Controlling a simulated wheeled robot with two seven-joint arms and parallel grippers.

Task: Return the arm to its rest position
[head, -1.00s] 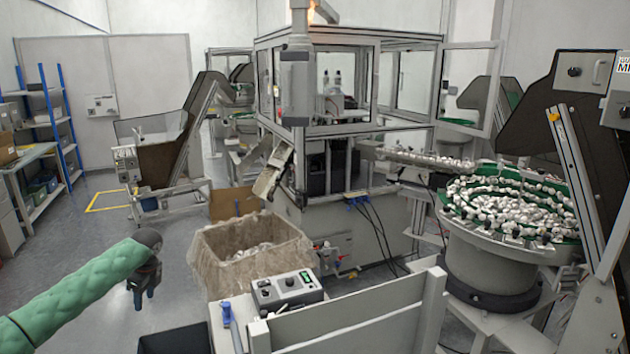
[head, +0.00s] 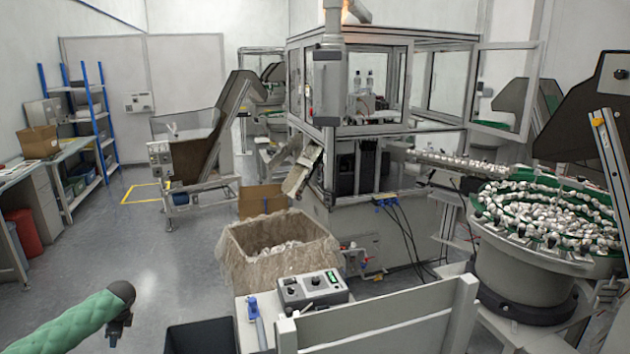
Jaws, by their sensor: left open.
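My left arm, in a green quilted sleeve, comes in from the lower left of the head view. Its left gripper (head: 115,338) is small and dark, points down, and is open with nothing visible between its fingers. It hangs over bare grey floor, left of the black bin and apart from it. My right gripper is not in view.
A black bin (head: 200,338) stands at the bottom. Right of it are a control box (head: 312,290) and a blue-handled tool (head: 255,318) on a bench. Behind is a lined carton (head: 240,262) of white parts. A bowl feeder (head: 525,270) stands at right. Floor at left is clear.

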